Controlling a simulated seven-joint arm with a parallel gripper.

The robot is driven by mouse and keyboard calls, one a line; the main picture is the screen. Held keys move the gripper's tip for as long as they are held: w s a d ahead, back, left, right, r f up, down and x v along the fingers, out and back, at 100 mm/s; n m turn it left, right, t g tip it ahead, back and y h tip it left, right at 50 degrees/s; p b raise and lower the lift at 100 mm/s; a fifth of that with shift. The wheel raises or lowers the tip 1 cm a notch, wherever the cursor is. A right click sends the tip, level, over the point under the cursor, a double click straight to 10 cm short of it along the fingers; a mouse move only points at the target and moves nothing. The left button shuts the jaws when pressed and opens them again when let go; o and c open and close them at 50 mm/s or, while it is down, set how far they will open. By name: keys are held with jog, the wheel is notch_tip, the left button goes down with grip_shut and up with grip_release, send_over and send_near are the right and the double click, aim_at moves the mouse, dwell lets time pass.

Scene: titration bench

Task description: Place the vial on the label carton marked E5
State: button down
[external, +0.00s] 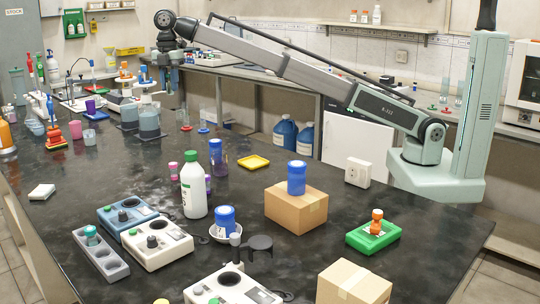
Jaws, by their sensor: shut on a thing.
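My gripper (169,82) is small and far off at the back left, at the end of my long arm, above the rear of the bench. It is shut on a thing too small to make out. A blue vial-like container (297,180) stands upright on a brown carton (283,213) right of centre. A similar blue container with a white label (225,221) sits on a small white dish. A second carton (352,284) stands at the front right. I cannot read an E5 mark on either carton. My gripper is well away from both cartons.
A white bottle with a green cap (193,186) stands near the middle. Stirrer-like units (157,243) fill the front left. A green tray (373,236) holds an orange piece. A yellow tray (254,163) lies behind. Bare dark bench (110,170) lies at the left.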

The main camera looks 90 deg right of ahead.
jog(key=s+a+n, duration=0.2)
jog(key=s+a, duration=0.1)
jog(key=a, duration=0.8)
jog(key=s+a+n, duration=0.1)
jog(key=s+a, duration=0.1)
jog(key=a, duration=1)
jog(key=n, duration=0.8)
send_over(356, 279)
notch_tip(356, 279, down, 4)
jog(key=shift+f, duration=5.65)
jog(key=shift+f, duration=0.15)
jog(key=c, duration=0.9)
grip_release()
